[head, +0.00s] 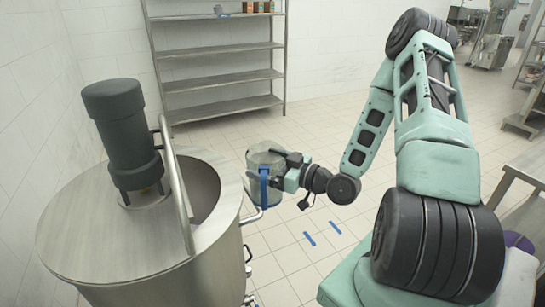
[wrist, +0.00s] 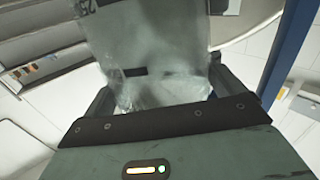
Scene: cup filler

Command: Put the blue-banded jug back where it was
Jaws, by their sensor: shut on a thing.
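My gripper (head: 289,174) is shut on a clear jug with a vertical blue strip (head: 257,162), which looks like its handle. I hold the jug in the air, roughly upright, just right of the steel vessel's rim. In the wrist view the jug (wrist: 150,52) fills the space between my fingers (wrist: 160,95), and its wall looks cloudy with dark printed marks. The blue strip (wrist: 286,50) runs along the right of that view. I cannot tell how much is in the jug.
A large steel vessel (head: 95,235) with a dark motor (head: 118,130) and a bar handle stands at left, its top partly open. Blue tape marks (head: 309,239) lie on the open floor.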

